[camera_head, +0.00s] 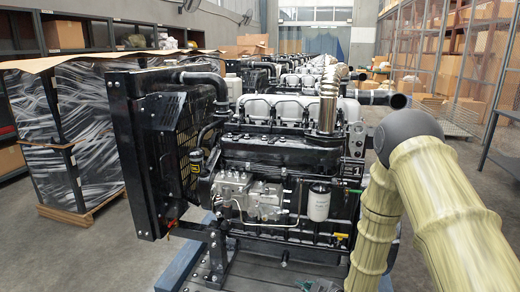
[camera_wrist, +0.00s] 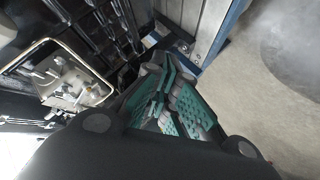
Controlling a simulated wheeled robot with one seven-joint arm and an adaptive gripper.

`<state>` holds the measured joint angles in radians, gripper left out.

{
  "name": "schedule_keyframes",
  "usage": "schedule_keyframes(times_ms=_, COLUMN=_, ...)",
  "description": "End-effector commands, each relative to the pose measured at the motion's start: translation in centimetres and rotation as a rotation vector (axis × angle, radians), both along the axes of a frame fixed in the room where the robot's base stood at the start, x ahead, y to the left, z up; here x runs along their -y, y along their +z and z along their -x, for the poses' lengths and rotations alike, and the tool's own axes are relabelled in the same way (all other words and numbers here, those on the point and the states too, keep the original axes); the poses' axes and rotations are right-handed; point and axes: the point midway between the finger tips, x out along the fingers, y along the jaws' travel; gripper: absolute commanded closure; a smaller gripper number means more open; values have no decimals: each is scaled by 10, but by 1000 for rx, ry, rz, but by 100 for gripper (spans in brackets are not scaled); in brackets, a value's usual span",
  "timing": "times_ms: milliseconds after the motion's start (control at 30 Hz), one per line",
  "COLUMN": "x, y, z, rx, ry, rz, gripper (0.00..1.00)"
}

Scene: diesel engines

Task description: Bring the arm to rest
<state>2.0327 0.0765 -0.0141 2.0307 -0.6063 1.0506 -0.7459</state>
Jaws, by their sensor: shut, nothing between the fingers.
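My arm (camera_head: 445,205), in pale yellow-green covers with a dark grey joint, comes in from the right of the head view and bends down in front of the nearest engine's right end. My gripper (camera_wrist: 165,85) shows in the wrist view as dark fingers with green ridged pads. The fingers are together and hold nothing. In the head view, only a small greenish part of it shows at the bottom edge, low in front of the engine. The nearest diesel engine (camera_head: 275,150) stands upright, with a black radiator at its left and a white filter (camera_head: 318,202) on its side.
More engines (camera_head: 300,75) stand in a row behind. Wrapped crates (camera_head: 75,130) on a pallet are at the left. Mesh shelving (camera_head: 460,60) with cartons lines the right wall. Concrete floor (camera_wrist: 265,90) is clear at the right of the wrist view, beside a blue-edged frame (camera_wrist: 228,28).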

Motion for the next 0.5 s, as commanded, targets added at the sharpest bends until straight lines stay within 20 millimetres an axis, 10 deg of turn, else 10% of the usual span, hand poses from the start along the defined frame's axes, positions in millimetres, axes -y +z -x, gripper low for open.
schedule_keyframes(times_ms=200, x=20, y=-76, z=104, rx=-356, ry=-261, rz=-91, gripper=100)
schedule_keyframes(times_ms=500, x=47, y=-137, z=263, rx=-776, ry=-663, rz=-153, gripper=100)
